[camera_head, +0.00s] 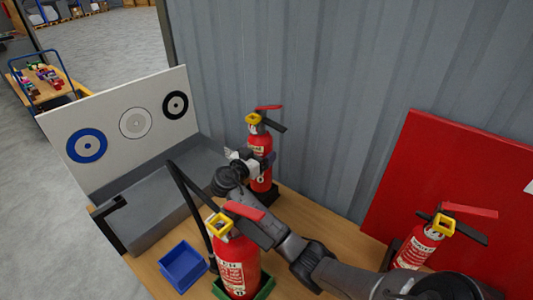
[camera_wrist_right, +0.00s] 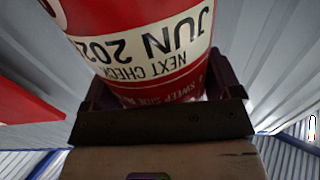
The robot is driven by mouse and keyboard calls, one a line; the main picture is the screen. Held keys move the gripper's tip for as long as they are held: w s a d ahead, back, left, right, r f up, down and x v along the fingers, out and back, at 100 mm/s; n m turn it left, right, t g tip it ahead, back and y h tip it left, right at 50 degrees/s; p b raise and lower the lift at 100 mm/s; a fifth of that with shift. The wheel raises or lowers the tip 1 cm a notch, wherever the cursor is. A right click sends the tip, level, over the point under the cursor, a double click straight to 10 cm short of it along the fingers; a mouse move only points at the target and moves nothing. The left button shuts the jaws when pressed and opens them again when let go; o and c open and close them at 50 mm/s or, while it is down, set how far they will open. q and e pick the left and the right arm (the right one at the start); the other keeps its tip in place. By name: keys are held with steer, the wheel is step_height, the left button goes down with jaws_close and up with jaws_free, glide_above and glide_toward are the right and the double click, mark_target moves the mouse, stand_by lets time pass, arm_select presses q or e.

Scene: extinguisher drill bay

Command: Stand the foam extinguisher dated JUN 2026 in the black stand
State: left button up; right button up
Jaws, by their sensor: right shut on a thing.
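My right gripper (camera_head: 254,166) is shut around the body of a red extinguisher (camera_head: 260,147) at the back of the bench. The extinguisher is upright, with a red lever and a yellow ring on top. The black stand (camera_head: 271,192) shows at its foot; whether the base is seated or just above it, I cannot tell. In the right wrist view the held extinguisher (camera_wrist_right: 140,20) fills the space between the jaws (camera_wrist_right: 162,115). Its label is upside down and reads NEXT CHECK, JUN 202, with the last digit out of sight. My left gripper is not in view.
A second extinguisher (camera_head: 235,262) stands in a green stand (camera_head: 266,287) at the front, near my right arm. A third extinguisher (camera_head: 418,248) stands at the right, before a red panel (camera_head: 445,185). A blue bin (camera_head: 183,266) and a grey tray (camera_head: 160,205) with a target board (camera_head: 112,122) are left.

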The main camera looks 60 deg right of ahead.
step_height(320, 180, down, 4)
steer(key=shift+w+r+b, duration=0.1)
steer(key=shift+r+b, duration=0.1)
steer(key=shift+b, duration=0.4)
steer(key=shift+f+b, duration=0.6)
steer(key=shift+b, duration=0.1)
steer(key=o, duration=1.6)
steer(key=shift+f, duration=0.25)
steer(key=shift+o, duration=0.9)
steer(key=shift+w+d+r, duration=0.1)
steer(key=shift+d, duration=0.05)
